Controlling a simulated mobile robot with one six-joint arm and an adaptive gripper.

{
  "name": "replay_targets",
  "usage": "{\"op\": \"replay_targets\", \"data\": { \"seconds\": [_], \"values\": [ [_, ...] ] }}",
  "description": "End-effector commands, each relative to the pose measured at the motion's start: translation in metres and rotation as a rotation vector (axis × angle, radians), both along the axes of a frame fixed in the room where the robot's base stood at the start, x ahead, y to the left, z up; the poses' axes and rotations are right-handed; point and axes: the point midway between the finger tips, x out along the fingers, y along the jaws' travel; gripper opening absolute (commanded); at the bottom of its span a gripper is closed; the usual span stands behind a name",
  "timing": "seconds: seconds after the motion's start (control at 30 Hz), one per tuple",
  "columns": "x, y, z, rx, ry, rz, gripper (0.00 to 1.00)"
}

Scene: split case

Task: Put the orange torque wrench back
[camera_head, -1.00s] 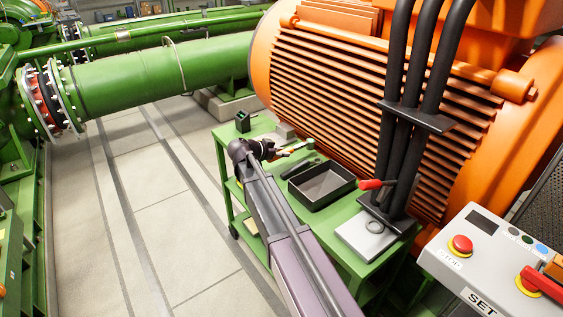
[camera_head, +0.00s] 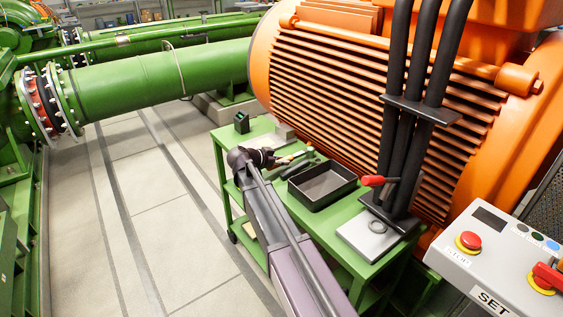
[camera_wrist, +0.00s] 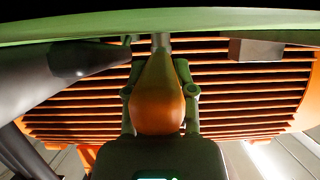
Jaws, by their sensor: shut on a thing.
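The torque wrench (camera_wrist: 157,95) has an orange handle and a grey shaft. In the wrist view, the handle stands upright in the picture between the two fingers of my gripper (camera_wrist: 160,105). The gripper is shut on it. In the head view, my gripper (camera_head: 272,159) is over the far part of the green cart, left of the black tray (camera_head: 345,190). The wrench (camera_head: 297,155) shows there small, pointing right toward the motor. I cannot tell whether it touches the cart top.
A dark tool (camera_head: 298,168) lies behind the tray. A small dark box (camera_head: 242,122) stands at the cart's (camera_head: 222,160) far corner. A red-handled lever (camera_head: 373,181) and black cables (camera_head: 405,150) stand right of the tray. The finned orange motor (camera_head: 330,90) rises close behind.

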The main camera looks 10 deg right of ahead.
Motion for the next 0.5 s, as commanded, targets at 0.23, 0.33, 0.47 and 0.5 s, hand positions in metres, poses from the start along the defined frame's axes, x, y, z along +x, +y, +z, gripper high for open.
{"op": "replay_targets", "data": {
  "seconds": [0.23,0.33,0.47,0.5],
  "values": [
    [0.0001,0.0009,-0.0010,0.000,0.000,0.001,0.68],
    [0.0001,0.0009,-0.0010,0.000,0.000,0.001,0.68],
    [0.0000,0.0007,-0.0009,0.000,0.000,0.001,0.68],
    [0.0000,0.0007,-0.0009,0.000,0.000,0.001,0.68]
  ]
}}
